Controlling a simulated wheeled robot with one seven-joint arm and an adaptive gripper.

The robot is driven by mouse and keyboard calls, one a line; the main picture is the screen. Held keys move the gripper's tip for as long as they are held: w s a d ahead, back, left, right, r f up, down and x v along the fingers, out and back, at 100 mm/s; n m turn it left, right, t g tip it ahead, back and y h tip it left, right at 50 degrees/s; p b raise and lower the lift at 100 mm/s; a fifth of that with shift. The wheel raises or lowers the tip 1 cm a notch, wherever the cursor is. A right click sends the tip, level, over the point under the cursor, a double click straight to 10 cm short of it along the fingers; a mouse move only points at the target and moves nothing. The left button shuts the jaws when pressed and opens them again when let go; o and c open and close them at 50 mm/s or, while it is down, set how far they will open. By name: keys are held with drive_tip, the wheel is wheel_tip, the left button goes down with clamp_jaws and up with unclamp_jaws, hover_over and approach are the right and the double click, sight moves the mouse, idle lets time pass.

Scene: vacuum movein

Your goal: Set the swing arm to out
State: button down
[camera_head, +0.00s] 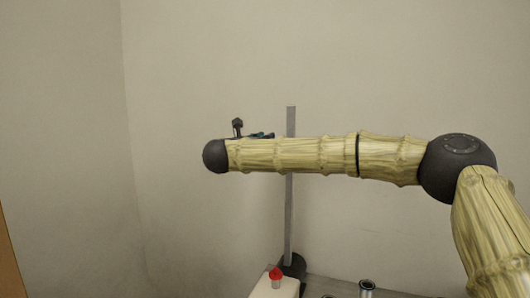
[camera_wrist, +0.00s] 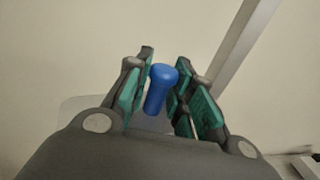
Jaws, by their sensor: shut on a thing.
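A blue peg-like handle (camera_wrist: 158,92) with a rounded top stands between the teal finger pads in the wrist view. My gripper (camera_wrist: 166,62) is shut on this handle. In the head view my gripper (camera_head: 262,135) is mostly hidden behind my forearm; only small dark and teal parts show above it. The handle does not show there. A tall grey post (camera_head: 290,215) stands behind my arm, and a grey bar (camera_wrist: 243,45) also shows in the wrist view. The body of the swing arm is mostly hidden, so I cannot tell its position.
In front is a pale block (camera_head: 272,289) with a red knob (camera_head: 275,273) on top. A small metallic cylinder (camera_head: 367,287) stands to the right. Bare walls meet at a corner on the left.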

drive_tip(key=shift+w+d+b, duration=0.1)
drive_tip(key=shift+w+b, duration=0.7)
drive_tip(key=shift+b, duration=0.1)
drive_tip(key=shift+w+r, duration=0.1)
drive_tip(key=shift+r, duration=0.05)
drive_tip(key=c, duration=1.4)
unclamp_jaws()
drive_tip(key=shift+o, duration=0.2)
drive_tip(key=v, duration=1.2)
